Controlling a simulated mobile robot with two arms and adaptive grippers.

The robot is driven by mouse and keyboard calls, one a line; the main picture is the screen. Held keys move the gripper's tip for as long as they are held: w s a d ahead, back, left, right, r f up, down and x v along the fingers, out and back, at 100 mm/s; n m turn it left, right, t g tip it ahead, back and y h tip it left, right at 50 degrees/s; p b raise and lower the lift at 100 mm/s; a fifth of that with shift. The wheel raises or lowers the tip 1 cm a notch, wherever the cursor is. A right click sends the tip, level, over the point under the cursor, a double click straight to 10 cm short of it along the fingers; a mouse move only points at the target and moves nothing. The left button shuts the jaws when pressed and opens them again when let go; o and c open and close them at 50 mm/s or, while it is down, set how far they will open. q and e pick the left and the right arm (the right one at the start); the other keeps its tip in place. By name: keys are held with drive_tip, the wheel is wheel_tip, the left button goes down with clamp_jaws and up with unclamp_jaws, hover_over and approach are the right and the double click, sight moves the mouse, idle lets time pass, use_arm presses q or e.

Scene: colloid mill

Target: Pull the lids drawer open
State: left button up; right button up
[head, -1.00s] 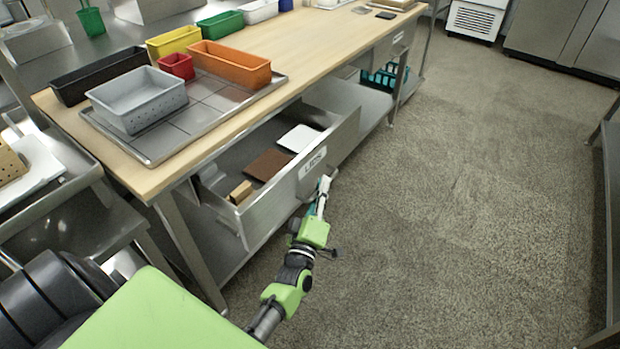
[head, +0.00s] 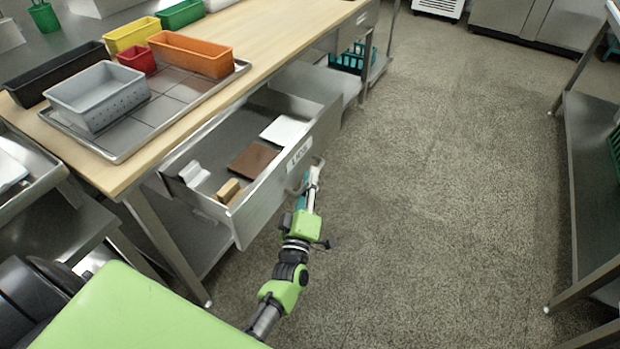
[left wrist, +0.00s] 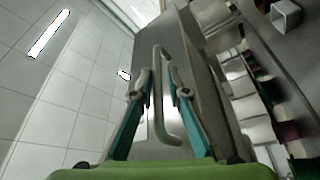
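The lids drawer (head: 272,188) is a metal drawer under the wooden worktop, with a white "LIDS" label (head: 299,153) on its front. It stands well out, and its inside shows a white lid, a brown lid and smaller pieces. My left gripper (head: 314,180) is at the drawer front, below the label. In the left wrist view, the curved metal drawer handle (left wrist: 158,100) passes between the two teal-sided fingers (left wrist: 158,82), which are drawn in close around it. The exact finger contact is hard to see. My right gripper is in no view.
A metal tray (head: 120,155) on the worktop (head: 262,35) carries grey, red and orange bins. A teal basket (head: 348,60) sits on the lower shelf. The floor (head: 430,190) right of the drawer is clear up to a metal rack (head: 590,150).

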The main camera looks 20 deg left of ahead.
use_arm(q)
drive_tip(key=shift+r, duration=0.1)
drive_tip(key=shift+s, duration=0.1)
drive_tip(key=v, duration=1.2)
